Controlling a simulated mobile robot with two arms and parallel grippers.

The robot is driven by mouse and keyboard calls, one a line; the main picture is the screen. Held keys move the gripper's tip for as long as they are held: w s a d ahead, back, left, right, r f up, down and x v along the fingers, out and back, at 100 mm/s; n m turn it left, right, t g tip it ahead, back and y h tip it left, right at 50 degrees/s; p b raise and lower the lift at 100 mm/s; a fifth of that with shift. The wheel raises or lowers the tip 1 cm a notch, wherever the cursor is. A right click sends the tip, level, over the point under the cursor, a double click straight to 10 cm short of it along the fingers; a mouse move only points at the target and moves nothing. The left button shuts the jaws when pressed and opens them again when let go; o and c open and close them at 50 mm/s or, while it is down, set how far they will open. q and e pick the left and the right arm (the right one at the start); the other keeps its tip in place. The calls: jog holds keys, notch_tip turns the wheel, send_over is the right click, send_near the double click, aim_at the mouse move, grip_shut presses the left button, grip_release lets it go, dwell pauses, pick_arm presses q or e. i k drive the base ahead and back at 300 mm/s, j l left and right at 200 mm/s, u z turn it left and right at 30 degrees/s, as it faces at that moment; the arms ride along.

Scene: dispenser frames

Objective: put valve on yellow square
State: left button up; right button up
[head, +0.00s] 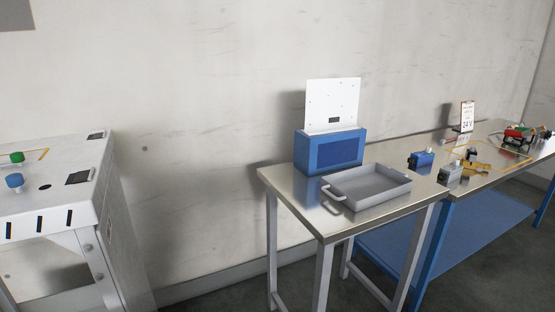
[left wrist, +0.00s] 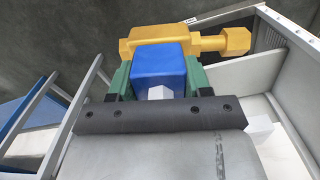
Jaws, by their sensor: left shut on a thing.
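In the left wrist view my left gripper (left wrist: 155,76) is shut on a valve with a yellow body (left wrist: 155,38) and a blue block-shaped top (left wrist: 160,68). The green fingers press on both sides of the blue part. A yellow hex end of the valve points right. Neither gripper shows in the head view, and my right gripper is in no view. A yellow outline (head: 455,145) is marked on the far right bench; part of it is hidden by objects, so I cannot tell its full shape.
A steel table holds a grey tray (head: 340,199) and a blue box (head: 330,152) with a white panel. Small blue (head: 421,160) and grey (head: 449,174) units stand on the bench. A white machine (head: 112,210) with knobs stands left. Floor shows between machine and table.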

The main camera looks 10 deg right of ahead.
aim_at(494, 155)
jog(key=l+u, duration=0.5)
jog(key=l, duration=4.5)
jog(key=l+u, duration=0.1)
jog(key=l, duration=0.75)
jog(key=l+u, duration=0.1)
jog(key=l, duration=0.7)
jog(key=k+l+u, duration=0.1)
jog(key=l, duration=0.75)
jog(key=l+u, duration=0.3)
jog(key=l, duration=2.35)
